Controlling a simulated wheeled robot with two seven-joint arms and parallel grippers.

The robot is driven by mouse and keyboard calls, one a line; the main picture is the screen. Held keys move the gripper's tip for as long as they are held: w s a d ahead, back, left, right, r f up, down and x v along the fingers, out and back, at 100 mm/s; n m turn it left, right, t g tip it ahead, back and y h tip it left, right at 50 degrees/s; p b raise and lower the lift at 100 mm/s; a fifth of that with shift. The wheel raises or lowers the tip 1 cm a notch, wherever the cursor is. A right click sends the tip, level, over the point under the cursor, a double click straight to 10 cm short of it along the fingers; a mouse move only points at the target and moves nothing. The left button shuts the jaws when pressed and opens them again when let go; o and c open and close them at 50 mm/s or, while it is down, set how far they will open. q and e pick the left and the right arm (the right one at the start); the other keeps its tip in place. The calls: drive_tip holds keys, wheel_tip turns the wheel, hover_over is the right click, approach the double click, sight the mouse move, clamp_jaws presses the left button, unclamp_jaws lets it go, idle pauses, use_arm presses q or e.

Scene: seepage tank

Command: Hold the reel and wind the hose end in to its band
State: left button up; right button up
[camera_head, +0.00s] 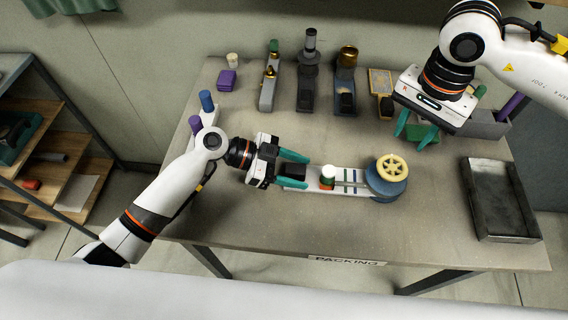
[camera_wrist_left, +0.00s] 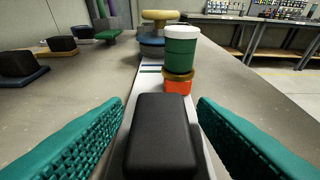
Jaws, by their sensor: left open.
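The reel (camera_head: 386,178) is a blue drum with a yellow spoked wheel on top, at the right end of a white base (camera_head: 352,187). Blue and green bands (camera_head: 350,178) cross the base beside it. In the left wrist view the reel (camera_wrist_left: 152,45) is at the far end. A post with white cap, green body and orange foot (camera_wrist_left: 180,60) stands on the base. My left gripper (camera_head: 293,171) is open, its fingers either side of a black block (camera_wrist_left: 161,135) at the base's left end, apart from it. My right gripper (camera_head: 416,129) hangs empty above the table's back right, fingers apart. I cannot make out the hose end.
Several fixtures with black blocks (camera_head: 307,88) stand along the back of the table. A dark tray (camera_head: 495,200) lies at the right edge, and a grey bin (camera_head: 483,125) stands behind it. A purple block (camera_head: 227,80) is at back left. The front strip is clear.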

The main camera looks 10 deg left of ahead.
use_arm(q)
clamp_jaws()
idle(0.3)
idle(0.9)
